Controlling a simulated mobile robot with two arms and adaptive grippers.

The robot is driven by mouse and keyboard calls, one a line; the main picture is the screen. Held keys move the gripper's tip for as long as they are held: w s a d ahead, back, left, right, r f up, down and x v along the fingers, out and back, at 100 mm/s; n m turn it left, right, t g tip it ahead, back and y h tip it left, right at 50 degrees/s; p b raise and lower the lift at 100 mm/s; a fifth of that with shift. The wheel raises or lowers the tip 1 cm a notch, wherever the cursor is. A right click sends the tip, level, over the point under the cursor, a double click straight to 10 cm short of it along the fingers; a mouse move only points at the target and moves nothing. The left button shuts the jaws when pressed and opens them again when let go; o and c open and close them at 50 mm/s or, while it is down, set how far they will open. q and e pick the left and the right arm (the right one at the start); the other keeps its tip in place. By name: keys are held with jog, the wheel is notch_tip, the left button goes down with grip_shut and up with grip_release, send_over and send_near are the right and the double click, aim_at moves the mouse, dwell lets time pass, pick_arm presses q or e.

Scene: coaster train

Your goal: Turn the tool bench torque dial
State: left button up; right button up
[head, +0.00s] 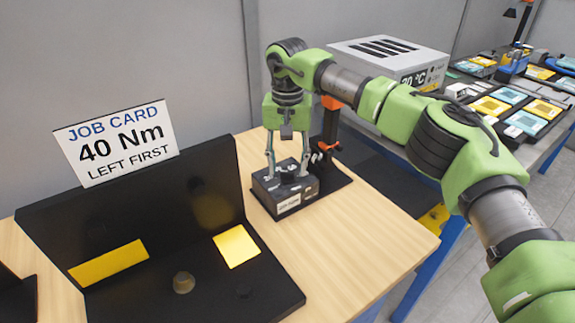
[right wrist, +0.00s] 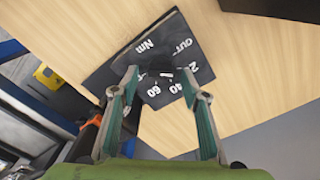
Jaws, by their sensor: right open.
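The torque dial box (head: 284,204) is a dark block with a pale label, standing on the wooden bench. In the right wrist view its dark top face (right wrist: 110,72) carries white marks, among them "Nm", "40" and "60". A dark round knob (right wrist: 160,66) sits on that face. My right gripper (head: 288,175) points down at the box; its fingers are open, one on either side of the knob. I cannot tell whether they touch it. A job card (head: 115,140) reads "40 Nm, LEFT FIRST". My left gripper is not in view.
A black fixture (head: 150,200) with yellow patches and a small round peg (head: 183,282) fills the bench's left. An orange and black stand (head: 331,125) is close behind the box. A grey unit (head: 395,60) marked "°C" stands farther back. The bench (head: 370,240) is clear at front right.

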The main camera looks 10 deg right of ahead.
jog(key=shift+f, duration=0.6)
jog(key=c, duration=1.1)
